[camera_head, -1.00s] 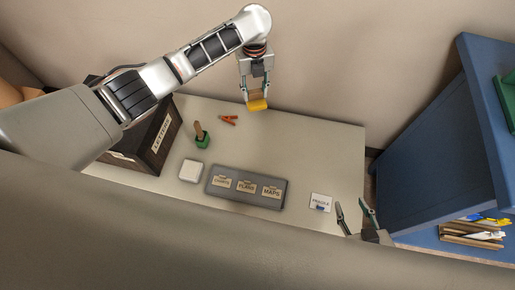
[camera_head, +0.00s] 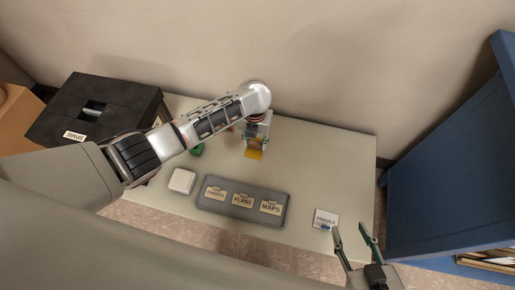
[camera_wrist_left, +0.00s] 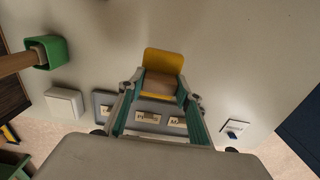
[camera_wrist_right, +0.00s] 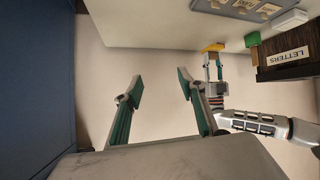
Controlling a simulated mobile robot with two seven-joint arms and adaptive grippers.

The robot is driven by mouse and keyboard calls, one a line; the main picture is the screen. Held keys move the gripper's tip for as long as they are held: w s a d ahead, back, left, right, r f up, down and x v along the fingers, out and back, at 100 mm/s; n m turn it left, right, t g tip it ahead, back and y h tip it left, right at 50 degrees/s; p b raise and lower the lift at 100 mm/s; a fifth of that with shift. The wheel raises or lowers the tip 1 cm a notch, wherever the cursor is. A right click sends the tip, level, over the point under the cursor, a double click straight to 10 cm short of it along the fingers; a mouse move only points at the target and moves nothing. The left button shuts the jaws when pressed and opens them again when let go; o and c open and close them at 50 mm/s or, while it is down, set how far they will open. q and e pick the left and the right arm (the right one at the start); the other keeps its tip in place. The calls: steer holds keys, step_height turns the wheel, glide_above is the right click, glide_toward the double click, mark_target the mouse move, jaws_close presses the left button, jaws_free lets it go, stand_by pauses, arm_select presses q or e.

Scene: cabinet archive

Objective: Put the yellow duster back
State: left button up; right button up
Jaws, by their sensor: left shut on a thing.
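The yellow duster (camera_head: 254,154) is held by my left gripper (camera_head: 257,143) over the table, behind the grey label tray. In the left wrist view the duster (camera_wrist_left: 163,62) shows a yellow end and a brown part between the fingers (camera_wrist_left: 161,92), which are shut on it. It also shows in the right wrist view (camera_wrist_right: 213,47). I cannot tell the gap between the duster and the table. My right gripper (camera_head: 355,238) is open and empty, off the table's front right corner.
The grey tray (camera_head: 281,220) bears cards reading CHARTS, PLANS and MAPS. A white block (camera_head: 182,181) and a green holder (camera_wrist_left: 45,52) with a wooden stick stand left of it. A FRAGILE card (camera_head: 326,217), dark boxes (camera_head: 75,95) and a blue cabinet (camera_head: 450,170) surround the free tabletop.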

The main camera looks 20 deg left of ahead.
mark_target(256, 147)
arm_select(q)
steer(key=f, duration=0.2)
steer(key=shift+s+f, duration=0.2)
steer(key=shift+f, duration=0.2)
steer(key=shift+w+f+b, duration=0.25)
steer(key=shift+f+b, duration=0.2)
steer(key=shift+b, duration=0.05)
steer(key=f, duration=0.1)
steer(key=f+b, duration=0.1)
steer(key=f, duration=0.2)
steer(key=shift+s+b, duration=0.3)
steer(key=shift+b, duration=0.05)
steer(key=shift+w+f, duration=0.15)
steer(key=shift+f, duration=0.05)
steer(key=shift+w+r, duration=0.2)
steer(key=shift+r, duration=0.15)
steer(key=shift+c, duration=0.4)
steer(key=shift+f, duration=0.3)
steer(key=o, duration=1.1)
steer(key=shift+o, duration=0.2)
arm_select(e)
steer(key=shift+m+t+y, duration=0.4)
steer(key=a, duration=0.1)
steer(key=w+a+r, duration=0.1)
steer(key=a+r, duration=0.1)
steer(key=shift+w+a, duration=0.2)
steer(key=shift+w, duration=0.05)
